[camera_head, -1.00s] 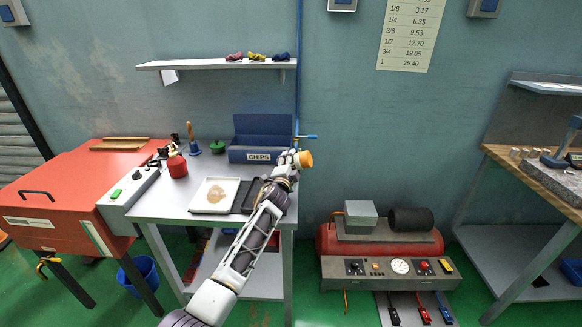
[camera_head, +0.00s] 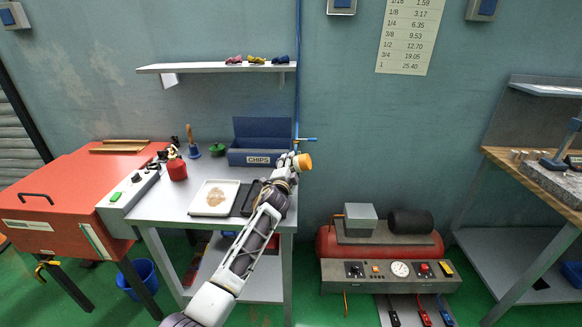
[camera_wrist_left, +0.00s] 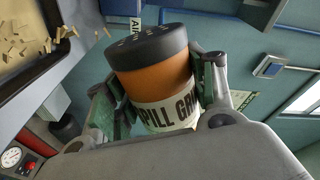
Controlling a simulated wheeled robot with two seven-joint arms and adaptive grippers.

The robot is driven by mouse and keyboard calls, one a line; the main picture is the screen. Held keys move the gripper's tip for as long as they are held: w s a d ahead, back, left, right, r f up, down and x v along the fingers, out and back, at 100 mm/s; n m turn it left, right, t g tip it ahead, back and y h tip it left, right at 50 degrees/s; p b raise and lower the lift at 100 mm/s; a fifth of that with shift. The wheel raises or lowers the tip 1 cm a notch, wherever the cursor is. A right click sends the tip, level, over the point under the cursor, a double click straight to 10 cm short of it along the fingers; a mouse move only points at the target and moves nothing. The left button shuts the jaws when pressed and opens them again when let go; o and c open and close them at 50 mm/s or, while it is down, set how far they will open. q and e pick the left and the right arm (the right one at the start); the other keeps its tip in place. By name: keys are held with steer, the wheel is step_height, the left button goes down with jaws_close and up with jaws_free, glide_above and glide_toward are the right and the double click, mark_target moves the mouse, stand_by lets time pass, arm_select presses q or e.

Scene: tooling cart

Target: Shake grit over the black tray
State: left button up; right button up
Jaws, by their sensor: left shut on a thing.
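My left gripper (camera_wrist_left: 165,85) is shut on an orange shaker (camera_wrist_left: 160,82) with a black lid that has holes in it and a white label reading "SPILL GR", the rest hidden. In the head view the shaker (camera_head: 304,162) shows at the end of my left arm, near the right end of the table. The black tray (camera_head: 249,198) lies on the table, partly hidden behind my forearm. The shaker is right of the tray in the picture; its height above the table is hard to judge. My right gripper is not in view.
A white tray (camera_head: 230,191) with a tan patch lies left of the black tray. A blue CHIPS bin (camera_head: 258,158), red can (camera_head: 177,169), green-lidded item and brush stand behind. A red cabinet (camera_head: 75,190) is left, a compressor (camera_head: 385,260) right of the table (camera_head: 160,203).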

arm_select(q)
steer(key=shift+a+r, duration=0.1)
steer(key=shift+a, duration=0.05)
steer(key=shift+w+a+p, duration=0.2)
steer(key=shift+a+p, duration=0.95)
steer(key=shift+a, duration=0.75)
steer(key=shift+s, duration=0.25)
steer(key=shift+s, duration=0.1)
steer(key=shift+s+a+p, duration=0.15)
steer(key=shift+s+p, duration=0.5)
steer(key=shift+p, duration=0.05)
steer(key=shift+s+a+p, duration=0.15)
steer(key=shift+s+p, duration=0.6)
steer(key=shift+s, duration=0.5)
steer(key=shift+s, duration=0.2)
stand_by(0.4)
steer(key=shift+s+p, duration=0.3)
steer(key=shift+s, duration=0.05)
